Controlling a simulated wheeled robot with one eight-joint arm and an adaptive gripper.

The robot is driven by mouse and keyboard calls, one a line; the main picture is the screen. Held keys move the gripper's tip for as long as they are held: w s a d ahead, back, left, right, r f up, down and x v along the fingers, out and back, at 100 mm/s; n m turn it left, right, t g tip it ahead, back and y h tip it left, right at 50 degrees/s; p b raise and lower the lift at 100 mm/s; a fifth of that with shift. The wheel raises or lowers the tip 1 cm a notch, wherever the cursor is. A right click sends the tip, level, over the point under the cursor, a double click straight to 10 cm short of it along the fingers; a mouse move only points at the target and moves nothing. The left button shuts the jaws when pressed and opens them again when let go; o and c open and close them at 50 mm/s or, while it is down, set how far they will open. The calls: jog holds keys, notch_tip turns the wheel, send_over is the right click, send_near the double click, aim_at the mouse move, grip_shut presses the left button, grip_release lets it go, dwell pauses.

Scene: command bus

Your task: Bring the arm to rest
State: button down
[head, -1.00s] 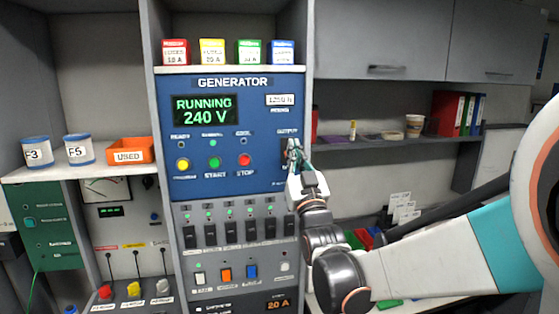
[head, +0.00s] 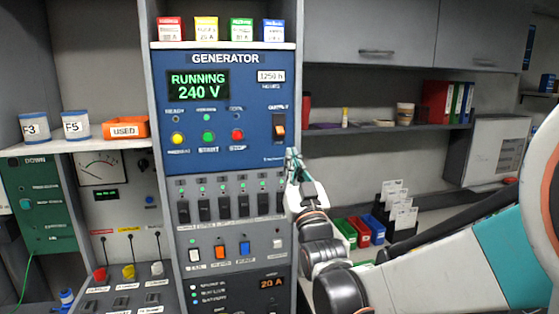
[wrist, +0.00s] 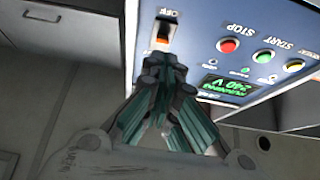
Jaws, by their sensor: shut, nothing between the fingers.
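The generator display (head: 198,85) reads RUNNING 240 V. My arm reaches in from the right of the head view, bent.
An open shelf (head: 390,128) with cups and binders lies to the right. Red, green and blue bins (head: 358,231) and a card holder sit on the counter below it. Labelled cups and an orange USED bin (head: 126,128) stand on the left shelf. Fuse boxes top the generator.

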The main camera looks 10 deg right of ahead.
jog(key=s+f+g+b, duration=0.8)
jog(key=s+f+g, duration=0.9)
jog(key=s+f, duration=1.1)
notch_tip(320, 180, down, 4)
jog(key=shift+s+r, duration=0.1)
jog(key=shift+s, duration=0.25)
